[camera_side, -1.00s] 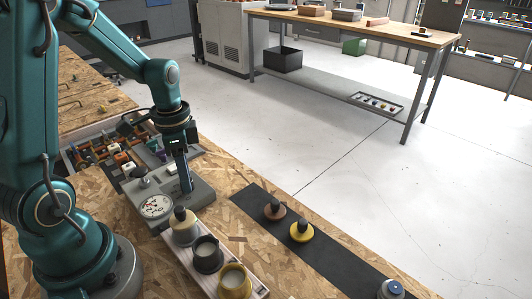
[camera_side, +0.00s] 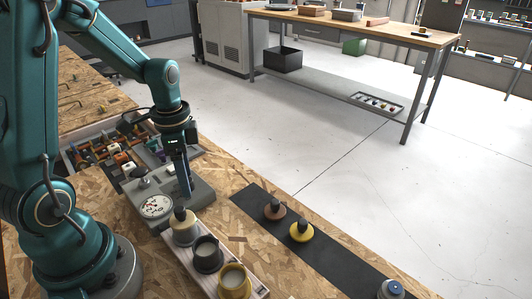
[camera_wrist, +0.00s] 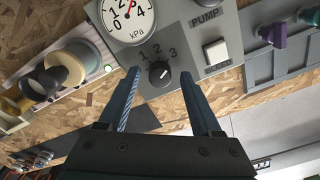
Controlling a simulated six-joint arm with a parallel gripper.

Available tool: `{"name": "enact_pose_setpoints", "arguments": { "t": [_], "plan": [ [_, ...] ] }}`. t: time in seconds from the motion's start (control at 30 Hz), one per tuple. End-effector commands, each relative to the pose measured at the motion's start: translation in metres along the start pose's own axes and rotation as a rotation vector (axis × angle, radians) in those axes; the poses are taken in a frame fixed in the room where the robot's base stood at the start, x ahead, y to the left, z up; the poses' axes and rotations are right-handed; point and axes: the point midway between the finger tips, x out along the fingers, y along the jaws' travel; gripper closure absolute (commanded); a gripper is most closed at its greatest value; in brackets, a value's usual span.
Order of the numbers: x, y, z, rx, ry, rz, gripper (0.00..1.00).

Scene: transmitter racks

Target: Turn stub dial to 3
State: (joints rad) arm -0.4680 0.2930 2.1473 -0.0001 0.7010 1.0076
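The stub dial (camera_wrist: 160,73) is a small dark round knob on a grey panel (camera_wrist: 205,48), with the numerals 1, 2 and 3 printed around its upper side in the wrist view. A small pale mark shows on the knob; which numeral it points at is too small to tell surely. My gripper (camera_wrist: 160,76) is open, with one blue finger on each side of the dial and a visible gap to it on both sides. In the side view my gripper (camera_side: 188,192) points down at the panel (camera_side: 200,199) and hides the dial.
A tray (camera_side: 213,277) with several cups and plugs stands in front. A dark mat (camera_side: 335,255) carries brown, yellow and blue-topped pieces. A bin of parts (camera_side: 112,160) lies behind.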

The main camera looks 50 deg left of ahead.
Motion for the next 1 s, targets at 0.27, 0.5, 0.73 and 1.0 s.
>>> {"name": "enact_pose_setpoints", "arguments": {
  "t": [0.27,0.5,0.73,1.0],
  "plan": [
    [-0.017,-0.001,-0.001,-0.001,0.003,-0.005,0.34],
    [-0.045,-0.001,-0.001,0.000,0.002,-0.004,0.34],
    [-0.052,0.000,0.000,0.000,0.000,0.000,0.34],
    [-0.055,0.002,-0.004,0.019,0.009,-0.013,0.34]
  ]
}}
